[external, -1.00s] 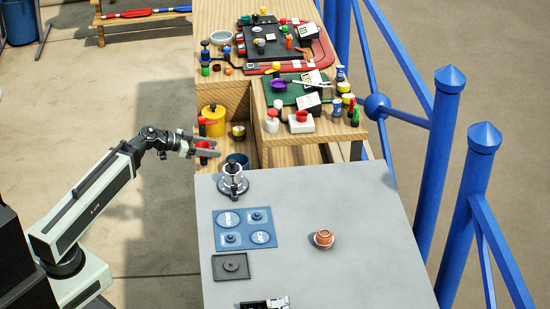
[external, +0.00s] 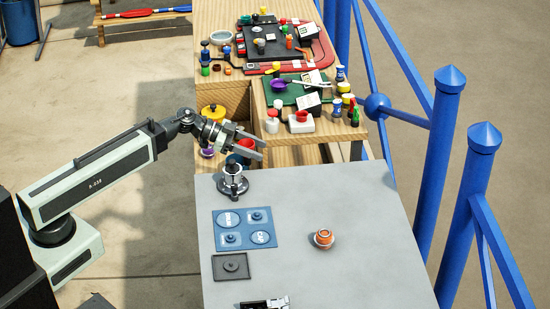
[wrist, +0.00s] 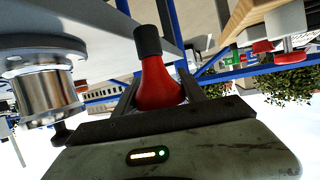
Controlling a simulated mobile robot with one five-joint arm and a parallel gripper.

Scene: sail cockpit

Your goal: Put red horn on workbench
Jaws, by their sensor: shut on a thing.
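The red horn (wrist: 160,85), with a black end, is clasped between the two fingers of my gripper in the wrist view. It shows as a small red shape (external: 246,144) between the fingers in the external view. My gripper (external: 262,151) is shut on it and points right, in the air near the far left edge of the grey workbench (external: 340,200). The horn's lower part is hidden by the gripper in the wrist view. The grey bench top also shows at the upper left of the wrist view (wrist: 95,18).
A metal post fitting (external: 232,182) stands close below my gripper at the bench's far left. A blue panel (external: 245,228), a dark plate (external: 231,266) and an orange-brown round item (external: 323,238) lie on the bench. The right half is mostly clear. A cluttered wooden cabinet (external: 215,40) stands beyond.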

